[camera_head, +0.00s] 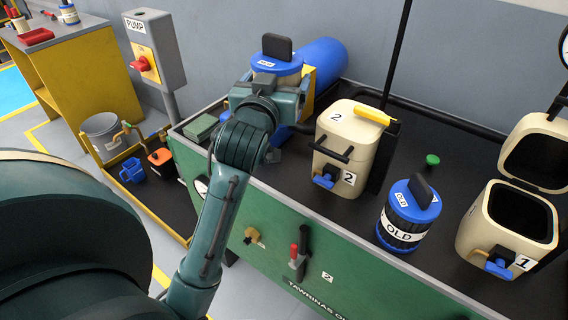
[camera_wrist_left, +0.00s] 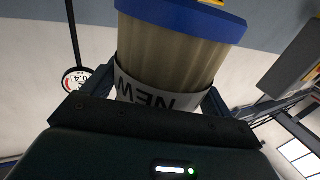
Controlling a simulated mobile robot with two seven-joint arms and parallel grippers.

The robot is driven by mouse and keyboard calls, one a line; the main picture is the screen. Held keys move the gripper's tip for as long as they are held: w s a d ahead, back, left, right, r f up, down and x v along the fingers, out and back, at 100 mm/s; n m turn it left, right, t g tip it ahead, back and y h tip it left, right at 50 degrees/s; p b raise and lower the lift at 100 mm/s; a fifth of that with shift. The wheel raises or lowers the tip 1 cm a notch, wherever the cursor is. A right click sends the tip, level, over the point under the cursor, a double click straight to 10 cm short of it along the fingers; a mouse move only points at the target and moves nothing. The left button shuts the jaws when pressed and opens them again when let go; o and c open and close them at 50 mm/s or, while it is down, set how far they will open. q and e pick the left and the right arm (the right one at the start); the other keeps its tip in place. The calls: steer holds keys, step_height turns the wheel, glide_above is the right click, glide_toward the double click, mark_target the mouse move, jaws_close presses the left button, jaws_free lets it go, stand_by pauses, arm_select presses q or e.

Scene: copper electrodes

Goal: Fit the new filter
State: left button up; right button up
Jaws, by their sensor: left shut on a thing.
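The new filter (camera_wrist_left: 172,55) has a pale pleated body, a blue end cap and a white NEW band. My left gripper (camera_wrist_left: 165,98) is shut around it at the band. In the head view, the filter's blue top with a black handle (camera_head: 277,48) shows above my left wrist, which hides most of its body. Housing 1 (camera_head: 505,222) stands at the right with its lid (camera_head: 538,153) swung open and a dark, empty-looking inside. The old filter (camera_head: 405,221), black with a blue top and OLD band, stands upright left of housing 1. My right gripper is not in view.
A small green knob (camera_head: 432,160) is behind the old filter. A blue cylinder (camera_head: 322,64) lies at the back.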

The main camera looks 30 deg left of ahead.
arm_select(q)
step_height(320, 180, down, 17)
steer(key=b, duration=0.4)
steer(key=shift+f+b, duration=0.35)
steer(key=shift+f, duration=0.1)
steer(key=o, duration=1.1)
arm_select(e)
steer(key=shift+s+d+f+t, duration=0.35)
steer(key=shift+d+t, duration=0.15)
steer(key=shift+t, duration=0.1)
